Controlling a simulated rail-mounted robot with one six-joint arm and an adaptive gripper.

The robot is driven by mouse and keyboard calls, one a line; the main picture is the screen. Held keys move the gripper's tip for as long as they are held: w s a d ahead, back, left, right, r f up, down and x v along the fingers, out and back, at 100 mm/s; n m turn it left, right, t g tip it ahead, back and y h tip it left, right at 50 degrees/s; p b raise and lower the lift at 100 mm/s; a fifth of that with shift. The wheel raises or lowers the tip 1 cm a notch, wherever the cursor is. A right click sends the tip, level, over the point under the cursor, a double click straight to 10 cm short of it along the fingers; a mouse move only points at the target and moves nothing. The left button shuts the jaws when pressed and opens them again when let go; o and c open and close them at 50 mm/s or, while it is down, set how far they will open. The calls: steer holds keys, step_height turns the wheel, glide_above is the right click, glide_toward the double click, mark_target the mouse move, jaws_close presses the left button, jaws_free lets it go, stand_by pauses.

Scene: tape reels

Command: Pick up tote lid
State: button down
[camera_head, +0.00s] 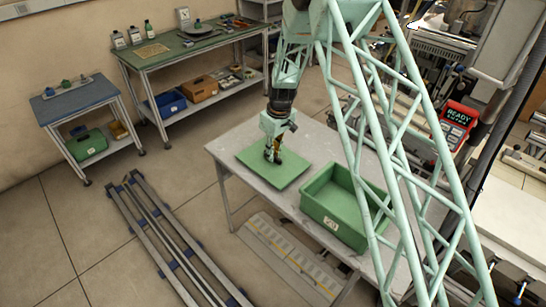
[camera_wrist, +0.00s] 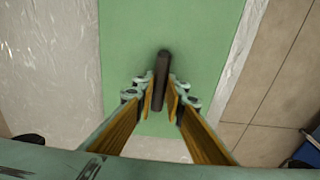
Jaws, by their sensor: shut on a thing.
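The tote lid (camera_head: 287,170) is a flat green panel on the light grey table, left of the green tote. In the wrist view the lid (camera_wrist: 205,45) fills the middle, with a dark bar handle (camera_wrist: 161,70) on it. My gripper (camera_head: 273,157) points down over the lid's middle. In the wrist view my gripper (camera_wrist: 161,95) has its yellow-lined fingers on both sides of the handle, shut on it. Whether the lid touches the table is hard to tell.
The open green tote (camera_head: 345,205) stands on the table (camera_head: 228,146) to the right of the lid, with a white label. My lattice arm structure crosses the view in front. Floor rails (camera_head: 165,240) lie at the left. A workbench (camera_head: 190,45) and a small blue-topped table (camera_head: 75,97) stand behind.

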steer(key=shift+r, duration=4.8)
steer(key=shift+w+a, duration=0.1)
steer(key=shift+w, duration=0.05)
